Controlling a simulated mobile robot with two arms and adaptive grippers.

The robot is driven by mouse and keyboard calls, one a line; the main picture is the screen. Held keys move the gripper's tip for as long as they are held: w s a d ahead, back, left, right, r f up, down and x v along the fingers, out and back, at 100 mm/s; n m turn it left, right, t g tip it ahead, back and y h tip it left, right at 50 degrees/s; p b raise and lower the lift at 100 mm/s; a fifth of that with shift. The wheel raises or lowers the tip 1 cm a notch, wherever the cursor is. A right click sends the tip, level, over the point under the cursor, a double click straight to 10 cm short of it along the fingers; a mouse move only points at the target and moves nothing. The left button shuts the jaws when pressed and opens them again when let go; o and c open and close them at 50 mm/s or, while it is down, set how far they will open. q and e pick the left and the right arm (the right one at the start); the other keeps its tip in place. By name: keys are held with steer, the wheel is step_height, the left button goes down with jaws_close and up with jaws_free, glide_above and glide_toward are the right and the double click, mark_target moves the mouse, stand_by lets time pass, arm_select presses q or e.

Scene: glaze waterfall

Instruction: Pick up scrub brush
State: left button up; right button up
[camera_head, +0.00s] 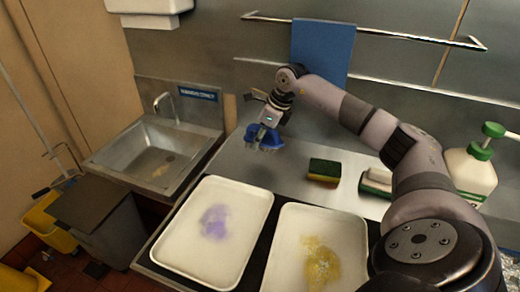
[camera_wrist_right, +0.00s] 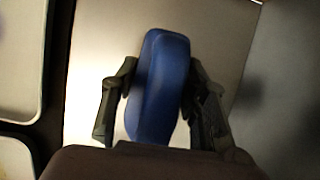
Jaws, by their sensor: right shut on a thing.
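The blue scrub brush (camera_head: 267,139) is in my right gripper (camera_head: 268,127), over the back left part of the steel counter in the head view. In the right wrist view the rounded blue body of the brush (camera_wrist_right: 160,85) sits between the two dark fingers of my right gripper (camera_wrist_right: 163,70), one on each side. The gripper is shut on it. The head view does not clearly show whether the brush touches the counter. My left gripper is not in view.
Two white trays stand in front, one with a purple smear (camera_head: 183,258), one with a yellow smear (camera_head: 352,222). A yellow-green sponge (camera_head: 323,170), a white-green item (camera_head: 376,183) and a green-capped jug (camera_head: 470,172) stand to the right. A sink (camera_head: 155,150) is at left.

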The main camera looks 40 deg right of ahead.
step_height(320, 180, up, 2)
steer(key=shift+w+r, duration=0.1)
steer(key=s+a+b, duration=0.1)
steer(key=s+a, duration=0.2)
steer(key=a, duration=0.2)
steer(key=s+a+b, duration=0.2)
steer(key=s+a, duration=0.1)
steer(key=a, duration=0.3)
steer(key=s+a+b, duration=0.1)
steer(key=s+a, duration=0.2)
steer(key=a, duration=0.3)
steer(key=shift+s+a+r+b, duration=0.1)
steer(key=shift+a+b, duration=0.15)
steer(key=shift+b, duration=0.1)
steer(key=o, duration=0.6)
steer(key=c, duration=0.4)
